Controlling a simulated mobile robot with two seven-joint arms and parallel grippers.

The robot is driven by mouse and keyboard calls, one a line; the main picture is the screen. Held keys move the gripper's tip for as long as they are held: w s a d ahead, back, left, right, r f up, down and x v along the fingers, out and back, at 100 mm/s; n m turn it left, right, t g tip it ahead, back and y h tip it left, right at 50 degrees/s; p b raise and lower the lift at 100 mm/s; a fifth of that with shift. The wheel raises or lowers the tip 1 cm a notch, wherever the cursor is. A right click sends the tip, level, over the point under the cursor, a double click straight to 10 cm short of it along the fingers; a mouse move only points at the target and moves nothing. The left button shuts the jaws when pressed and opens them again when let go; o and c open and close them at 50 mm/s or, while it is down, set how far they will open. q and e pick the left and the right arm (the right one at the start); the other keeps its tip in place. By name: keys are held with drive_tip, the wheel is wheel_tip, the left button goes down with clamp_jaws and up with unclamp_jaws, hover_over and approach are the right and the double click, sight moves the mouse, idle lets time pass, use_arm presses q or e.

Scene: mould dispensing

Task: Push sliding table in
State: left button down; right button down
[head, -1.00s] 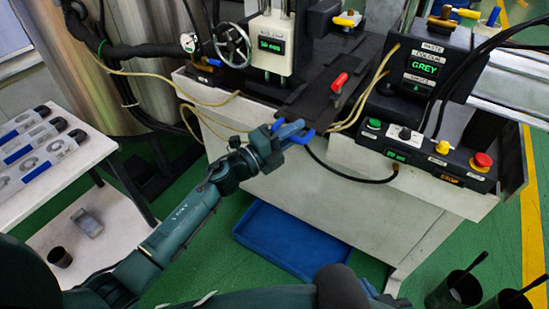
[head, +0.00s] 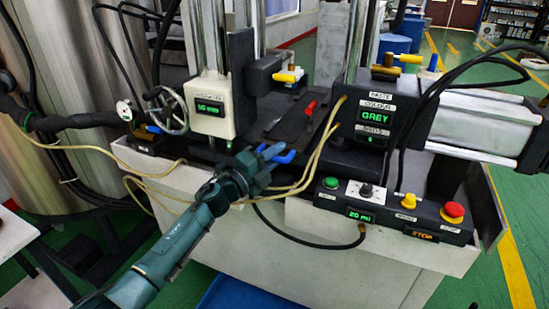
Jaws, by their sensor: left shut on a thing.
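The sliding table (head: 285,112) is a dark flat plate on the machine's bench, between the cream press head (head: 212,108) and the black GREY paste unit (head: 376,115). A small red-handled part (head: 311,107) stands on it. A blue handle (head: 284,157) shows at its front edge. My left gripper (head: 272,153) is shut on the blue handle, with the arm reaching in from the lower left. The fingers partly hide the handle and the table's front edge. My right gripper is not in view.
A control box (head: 390,210) with green, yellow and red knobs stands to the right of my left gripper. Yellowish hoses (head: 312,165) and a black cable (head: 300,238) run close by. A handwheel (head: 167,110) is at left. A blue tray (head: 235,293) lies below.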

use_arm(q)
drive_tip(key=shift+w+r, duration=0.1)
drive_tip(key=shift+r, duration=0.55)
drive_tip(key=c, duration=1.7)
unclamp_jaws()
drive_tip(key=o, duration=0.3)
drive_tip(key=shift+w+d+f, duration=0.1)
drive_tip(key=shift+w+f, duration=0.05)
drive_tip(key=shift+f, duration=0.1)
drive_tip(key=shift+f, duration=0.1)
drive_tip(key=v, duration=1.3)
drive_tip(key=shift+s+f, duration=0.1)
drive_tip(key=shift+s, duration=0.15)
